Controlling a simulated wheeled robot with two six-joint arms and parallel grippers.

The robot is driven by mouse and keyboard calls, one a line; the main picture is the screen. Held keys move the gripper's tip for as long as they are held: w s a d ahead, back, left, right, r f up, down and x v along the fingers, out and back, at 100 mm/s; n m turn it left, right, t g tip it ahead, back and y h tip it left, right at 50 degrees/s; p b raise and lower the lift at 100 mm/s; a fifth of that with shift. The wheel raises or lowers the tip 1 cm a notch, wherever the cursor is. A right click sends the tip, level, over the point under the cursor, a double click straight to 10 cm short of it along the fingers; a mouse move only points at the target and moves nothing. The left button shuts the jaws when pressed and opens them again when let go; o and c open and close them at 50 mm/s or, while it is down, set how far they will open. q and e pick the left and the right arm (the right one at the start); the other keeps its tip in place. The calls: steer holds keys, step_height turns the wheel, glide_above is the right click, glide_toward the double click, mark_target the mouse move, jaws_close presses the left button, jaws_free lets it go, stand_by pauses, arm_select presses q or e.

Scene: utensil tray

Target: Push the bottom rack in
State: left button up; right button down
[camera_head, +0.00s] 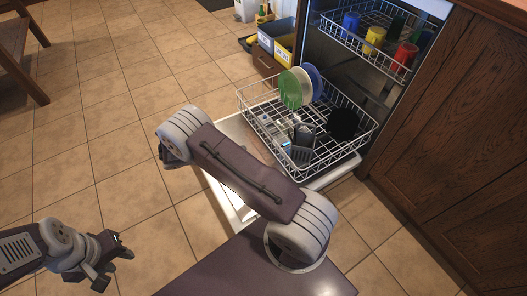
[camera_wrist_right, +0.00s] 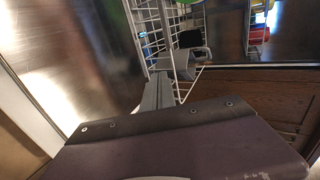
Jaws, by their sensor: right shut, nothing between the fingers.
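The bottom rack (camera_head: 362,148), a white wire basket, is pulled out over the lowered dishwasher door (camera_head: 226,197). It holds several plates (camera_head: 296,88), a dark item (camera_head: 343,123) and a cutlery basket (camera_head: 300,153). Its white wires also show in the right wrist view (camera_wrist_right: 139,28). In that view my right gripper (camera_wrist_right: 187,60) is shut and empty, close to the wires; I cannot tell whether it touches them. My left gripper (camera_head: 114,262) is open and empty over the floor at lower left.
The top rack (camera_head: 348,42) with several coloured cups is inside the dishwasher. A wooden cabinet (camera_head: 450,150) stands on the right. Yellow and blue bins (camera_head: 276,38) stand behind the rack. A wooden piece of furniture (camera_head: 20,60) is at upper left. Tiled floor on the left is clear.

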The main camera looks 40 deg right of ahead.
steer(key=b, duration=0.7)
glide_toward(275, 143)
step_height(275, 143, down, 4)
steer(key=d, duration=0.2)
steer(key=shift+s+d+b, duration=0.1)
steer(key=shift+d+b, duration=0.7)
steer(key=shift+d, duration=0.4)
steer(key=shift+d+r, duration=0.2)
steer(key=shift+d, duration=0.3)
steer(key=shift+r, duration=0.1)
